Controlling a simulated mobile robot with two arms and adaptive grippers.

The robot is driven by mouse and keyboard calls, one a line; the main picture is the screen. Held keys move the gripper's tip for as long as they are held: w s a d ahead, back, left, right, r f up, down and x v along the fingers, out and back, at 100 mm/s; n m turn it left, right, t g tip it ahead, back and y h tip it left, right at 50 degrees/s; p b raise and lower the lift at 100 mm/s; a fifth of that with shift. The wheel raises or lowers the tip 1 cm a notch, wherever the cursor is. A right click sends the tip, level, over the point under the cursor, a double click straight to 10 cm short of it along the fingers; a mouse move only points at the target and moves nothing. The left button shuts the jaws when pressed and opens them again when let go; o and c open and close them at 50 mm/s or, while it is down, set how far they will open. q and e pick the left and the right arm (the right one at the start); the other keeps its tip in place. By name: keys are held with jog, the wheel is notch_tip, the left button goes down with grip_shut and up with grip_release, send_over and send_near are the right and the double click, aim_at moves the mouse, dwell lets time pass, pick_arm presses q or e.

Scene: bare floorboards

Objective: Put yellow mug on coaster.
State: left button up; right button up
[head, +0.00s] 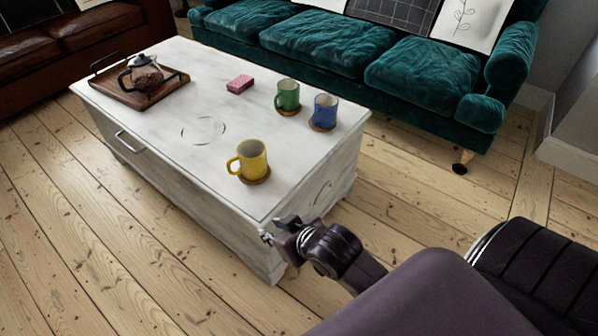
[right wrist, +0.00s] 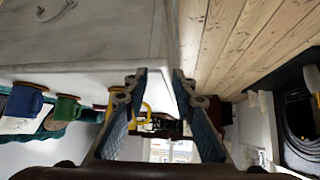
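The yellow mug (head: 252,159) stands upright on a round brown coaster (head: 263,180) near the front right corner of the white chest table. Its handle points left in the head view, and the coaster's edge shows below it. My right gripper (head: 277,229) is beyond the table's right front corner, apart from the mug and empty. In the right wrist view its two fingers (right wrist: 158,88) are spread apart. The yellow mug (right wrist: 141,110) shows in part behind the left finger there. My left gripper is not in view.
A green mug (head: 288,94) and a blue mug (head: 324,111) stand on coasters at the table's far right. A pink box (head: 240,84) and a wooden tray (head: 168,95) with a glass teapot (head: 145,72) are farther back. The table's (head: 160,130) left front is clear.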

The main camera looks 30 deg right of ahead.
jog(key=s+f+g, duration=0.3)
jog(key=s+g, duration=0.1)
jog(key=s, duration=1)
jog(key=shift+s+d+h, duration=0.25)
jog(key=shift+s+h, duration=0.05)
jog(key=shift+s, duration=0.05)
jog(key=shift+f, duration=0.1)
